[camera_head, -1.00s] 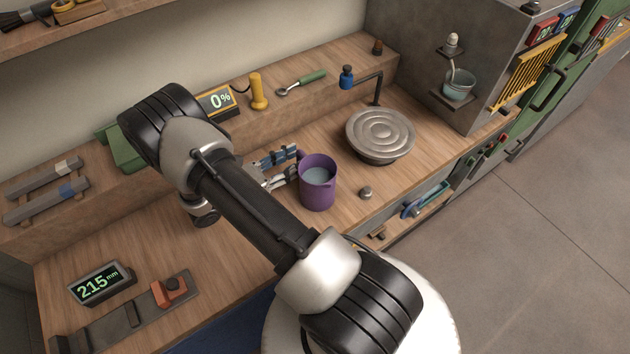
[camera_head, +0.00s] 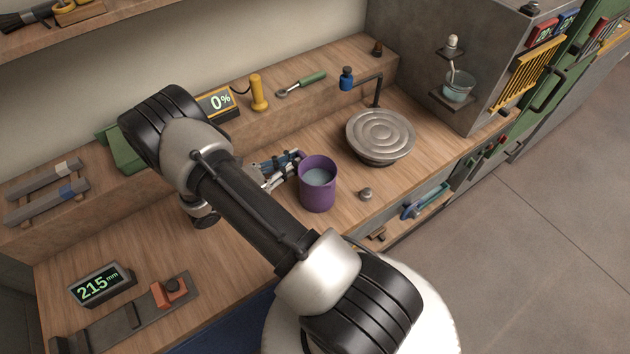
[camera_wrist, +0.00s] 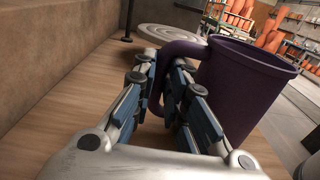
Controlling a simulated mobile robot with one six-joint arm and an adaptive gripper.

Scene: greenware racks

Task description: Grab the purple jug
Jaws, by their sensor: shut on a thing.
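The purple jug (camera_head: 317,190) stands upright on the wooden bench in the head view, with pale bluish contents visible inside. It also shows in the wrist view (camera_wrist: 243,88), where its handle (camera_wrist: 178,52) points toward my gripper. My gripper (camera_head: 294,163) is at the jug's left side in the head view, partly hidden by my arm. In the wrist view my gripper (camera_wrist: 163,82) has its blue-padded fingers on either side of the handle, shut on it. The jug's base appears to rest on the bench.
A grey banding wheel (camera_head: 380,136) stands behind and right of the jug. A small grey knob (camera_head: 366,194) lies just right of it. A raised ledge (camera_head: 300,112) runs along the back, holding a yellow-handled tool (camera_head: 258,92). Bare bench lies in front of the jug.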

